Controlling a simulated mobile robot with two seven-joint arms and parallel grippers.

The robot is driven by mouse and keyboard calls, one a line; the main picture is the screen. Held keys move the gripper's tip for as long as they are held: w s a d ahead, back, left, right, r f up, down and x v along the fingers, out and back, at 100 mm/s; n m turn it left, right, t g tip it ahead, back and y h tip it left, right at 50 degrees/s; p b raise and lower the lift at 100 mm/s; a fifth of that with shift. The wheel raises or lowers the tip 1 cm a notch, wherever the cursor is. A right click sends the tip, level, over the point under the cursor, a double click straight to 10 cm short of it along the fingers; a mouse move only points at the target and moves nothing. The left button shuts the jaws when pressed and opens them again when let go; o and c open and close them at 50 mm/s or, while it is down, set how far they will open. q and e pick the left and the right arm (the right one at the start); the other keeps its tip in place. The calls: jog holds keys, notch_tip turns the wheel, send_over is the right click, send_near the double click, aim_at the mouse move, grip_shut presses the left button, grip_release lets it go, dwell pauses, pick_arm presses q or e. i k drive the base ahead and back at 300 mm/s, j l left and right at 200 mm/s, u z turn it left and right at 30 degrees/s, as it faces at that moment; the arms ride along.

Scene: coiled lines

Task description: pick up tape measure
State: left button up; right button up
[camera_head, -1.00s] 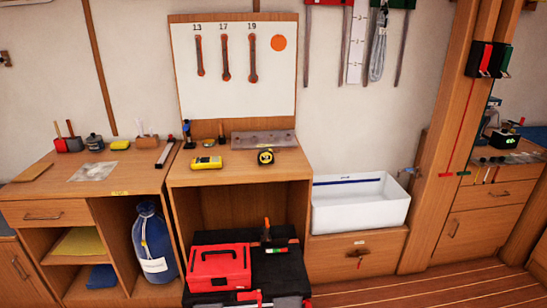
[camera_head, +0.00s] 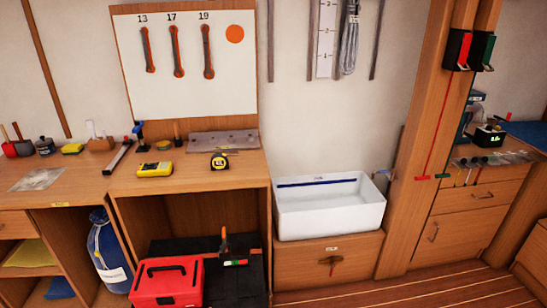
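A flat grey metal plate with holes (camera_head: 223,142) lies just behind the tape measure. Neither of my grippers shows in the head view.
A white sink (camera_head: 330,215) stands right of the bench. A red toolbox (camera_head: 167,283) sits on a black case below the bench. A wooden post (camera_head: 440,130) stands farther right. Wrenches hang on the white board (camera_head: 190,85). Bench space around the tape measure's front and sides is clear.

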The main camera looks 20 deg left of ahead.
aim_at(220, 161)
jog(key=i+l+z, duration=0.2)
jog(key=z, duration=0.2)
jog(key=i+l+z, duration=0.2)
jog(key=z, duration=0.2)
jog(key=i+z, duration=0.35)
jog(key=i+l+u, duration=0.15)
jog(key=i+u, duration=0.2)
jog(key=i+l+u, duration=0.35)
jog(key=i, duration=0.2)
jog(key=i+u, duration=0.15)
jog(key=u, duration=0.35)
jog(key=i+u, duration=0.15)
jog(key=u, duration=0.3)
jog(key=i+l+u, duration=0.1)
jog(key=u, duration=0.4)
jog(key=i+u, duration=0.15)
jog(key=u, duration=0.3)
jog(key=i+l+u, duration=0.1)
jog(key=u, duration=0.35)
jog(key=i+l+u, duration=0.1)
jog(key=u, duration=0.4)
jog(key=i+l+u, duration=0.15)
jog(key=u, duration=0.25)
jog(key=i+l+u, duration=0.1)
jog(key=l+u, duration=0.25)
jog(key=i+l+u, duration=0.1)
jog(key=u, duration=0.3)
